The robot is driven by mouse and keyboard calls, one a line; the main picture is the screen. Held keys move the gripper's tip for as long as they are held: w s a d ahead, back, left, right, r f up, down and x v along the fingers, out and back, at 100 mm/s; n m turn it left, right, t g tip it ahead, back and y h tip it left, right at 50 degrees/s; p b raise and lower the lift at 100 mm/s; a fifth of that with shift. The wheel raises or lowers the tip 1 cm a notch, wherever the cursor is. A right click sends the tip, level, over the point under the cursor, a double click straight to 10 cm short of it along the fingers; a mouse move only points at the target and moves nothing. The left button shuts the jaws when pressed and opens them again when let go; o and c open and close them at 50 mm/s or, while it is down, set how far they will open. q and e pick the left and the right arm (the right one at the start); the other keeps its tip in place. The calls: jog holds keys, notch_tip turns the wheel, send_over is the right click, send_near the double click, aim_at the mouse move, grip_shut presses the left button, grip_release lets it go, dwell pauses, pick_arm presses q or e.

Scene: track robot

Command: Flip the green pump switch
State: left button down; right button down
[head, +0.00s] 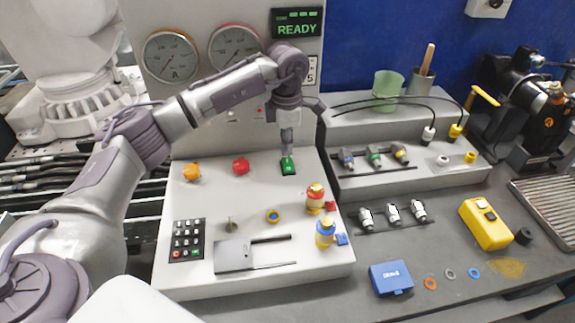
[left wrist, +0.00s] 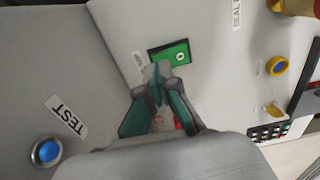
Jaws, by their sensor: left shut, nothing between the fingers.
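The green pump switch (head: 288,166) sits on the sloped grey control panel (head: 185,265), near its back edge. It also shows in the left wrist view (left wrist: 175,55) as a green rocker in a black frame, with a small white mark and a partly hidden label beside it. My left gripper (head: 287,150) points down at the switch from above, shut and empty. In the left wrist view its fingertips (left wrist: 156,72) overlap the near edge of the switch; I cannot tell whether they touch it. My right gripper is not in view.
An orange knob (head: 192,172) and a red knob (head: 240,166) stand left of the switch. A keypad (head: 187,239) is at front left. A READY display (head: 297,24) hangs above. A blue button (left wrist: 47,152) is beside a TEST label.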

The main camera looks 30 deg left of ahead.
aim_at(287, 159)
pick_arm(q)
jog(key=shift+f+b, duration=0.85)
jog(key=shift+f, duration=0.5)
dwell(0.8)
jog(key=shift+r, duration=0.1)
jog(key=shift+r+p, duration=2.35)
jog(key=shift+r, duration=1.15)
